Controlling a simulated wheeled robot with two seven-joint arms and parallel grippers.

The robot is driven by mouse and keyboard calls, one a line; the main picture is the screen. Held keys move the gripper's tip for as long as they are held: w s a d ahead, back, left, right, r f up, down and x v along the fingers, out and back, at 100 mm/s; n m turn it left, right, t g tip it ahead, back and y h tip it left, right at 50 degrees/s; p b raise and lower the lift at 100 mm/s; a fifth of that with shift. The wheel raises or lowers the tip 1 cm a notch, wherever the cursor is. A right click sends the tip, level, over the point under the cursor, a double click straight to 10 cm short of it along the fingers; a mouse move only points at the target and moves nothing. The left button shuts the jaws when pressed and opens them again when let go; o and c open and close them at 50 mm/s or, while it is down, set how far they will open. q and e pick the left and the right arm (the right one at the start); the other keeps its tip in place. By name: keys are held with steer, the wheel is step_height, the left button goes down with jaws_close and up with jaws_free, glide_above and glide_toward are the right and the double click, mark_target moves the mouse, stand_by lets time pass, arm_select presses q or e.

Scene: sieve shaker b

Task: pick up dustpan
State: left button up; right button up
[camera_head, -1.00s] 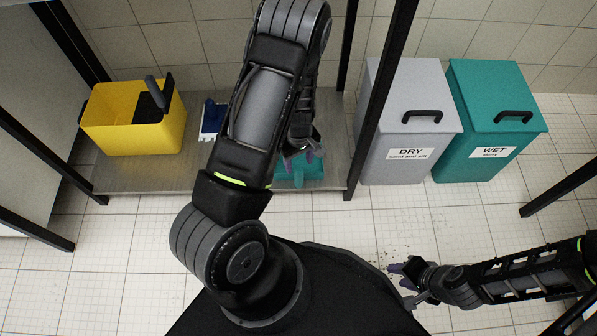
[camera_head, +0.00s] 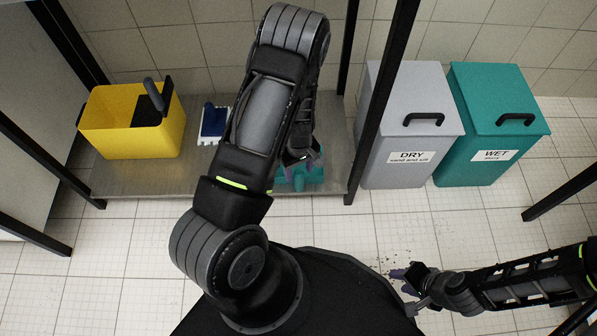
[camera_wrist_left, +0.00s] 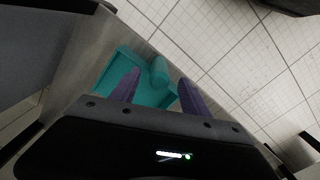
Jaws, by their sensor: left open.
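The dustpan is teal and lies on the metal shelf, partly hidden by my left arm in the head view (camera_head: 302,180). In the left wrist view, its pan (camera_wrist_left: 115,80) and rounded handle (camera_wrist_left: 160,71) show beyond my left fingers. My left gripper (camera_wrist_left: 158,88) is open, its two purple fingers apart with the handle between them in the picture. It appears above the dustpan, and contact cannot be seen. My right gripper (camera_head: 402,281) is over the floor at lower right, away from the dustpan; its opening is unclear.
A yellow bucket (camera_head: 130,135) and a blue-and-white brush (camera_head: 212,122) are on the metal shelf (camera_head: 150,178) left of my arm. A black post (camera_head: 377,110) stands at right. Grey DRY (camera_head: 400,115) and teal WET (camera_head: 492,115) bins stand beyond it. Dark specks (camera_head: 395,250) lie on the floor.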

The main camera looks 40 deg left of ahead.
arm_select(q)
step_height(320, 180, down, 4)
steer(key=shift+w+f+b, duration=0.1)
steer(key=shift+b, duration=0.7)
arm_select(e)
steer(key=shift+w+f, duration=0.2)
steer(key=shift+f, duration=1)
arm_select(q)
jaws_close()
